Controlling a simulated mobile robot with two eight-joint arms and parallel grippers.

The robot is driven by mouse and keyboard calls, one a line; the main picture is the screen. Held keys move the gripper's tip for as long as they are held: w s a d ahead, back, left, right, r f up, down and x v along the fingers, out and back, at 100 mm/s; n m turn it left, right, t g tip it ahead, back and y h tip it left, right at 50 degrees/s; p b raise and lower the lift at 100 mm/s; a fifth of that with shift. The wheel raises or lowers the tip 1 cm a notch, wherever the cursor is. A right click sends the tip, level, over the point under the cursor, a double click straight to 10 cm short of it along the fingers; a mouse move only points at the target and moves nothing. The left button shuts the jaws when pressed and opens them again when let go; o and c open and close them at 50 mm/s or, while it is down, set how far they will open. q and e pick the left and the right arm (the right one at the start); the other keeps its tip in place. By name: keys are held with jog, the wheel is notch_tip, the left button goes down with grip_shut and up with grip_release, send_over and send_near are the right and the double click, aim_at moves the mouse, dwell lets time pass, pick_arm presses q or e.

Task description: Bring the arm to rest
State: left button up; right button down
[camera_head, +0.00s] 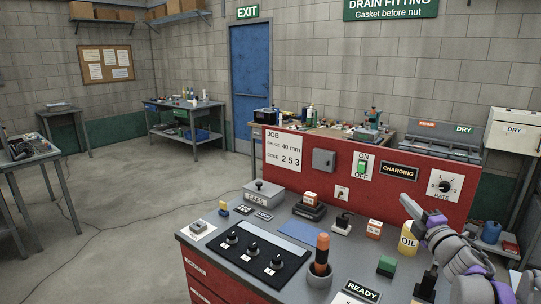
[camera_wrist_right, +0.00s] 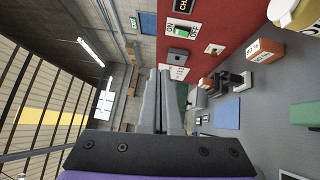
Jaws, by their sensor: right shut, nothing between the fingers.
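My right gripper (camera_head: 406,203) shows in the head view at the right, above the back right part of the workbench (camera_head: 215,246). Its arm comes in from the lower right, and its tip points up and left, in front of the red back panel (camera_head: 300,180). In the right wrist view the two grey fingers of the gripper (camera_wrist_right: 165,95) lie together, shut with nothing between them. The gripper appears raised clear of the bench top. My left gripper is not in view.
A yellow OIL container (camera_head: 408,238) stands close to the right arm. A green block (camera_head: 387,266), an orange-and-white block (camera_head: 374,229) and a dark cup with an orange-handled tool (camera_head: 321,262) stand on the bench. The floor (camera_head: 120,215) at left is mostly open, with cables.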

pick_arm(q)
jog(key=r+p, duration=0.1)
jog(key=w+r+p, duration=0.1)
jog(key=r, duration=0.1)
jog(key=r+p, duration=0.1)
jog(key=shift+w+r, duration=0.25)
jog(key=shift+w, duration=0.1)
pick_arm(e)
jog(key=s+a+f+m+g, duration=0.4)
jog(key=s+a+f+m, duration=0.2)
jog(key=s+f, duration=0.3)
jog(key=s+a+f+m+g+h, duration=0.1)
jog(key=s+a+f+m+g, duration=0.4)
jog(key=s+f, duration=0.4)
jog(key=s+a+f+m+g+h, duration=0.1)
jog(key=s+a+f+m+g, duration=0.3)
jog(key=s, duration=1.4)
jog(key=a+f+m, duration=0.3)
jog(key=f+m, duration=0.1)
jog(key=f, duration=0.1)
jog(key=shift+s+a+m+g, duration=0.3)
jog(key=shift+s+m, duration=0.1)
jog(key=shift+f, duration=0.1)
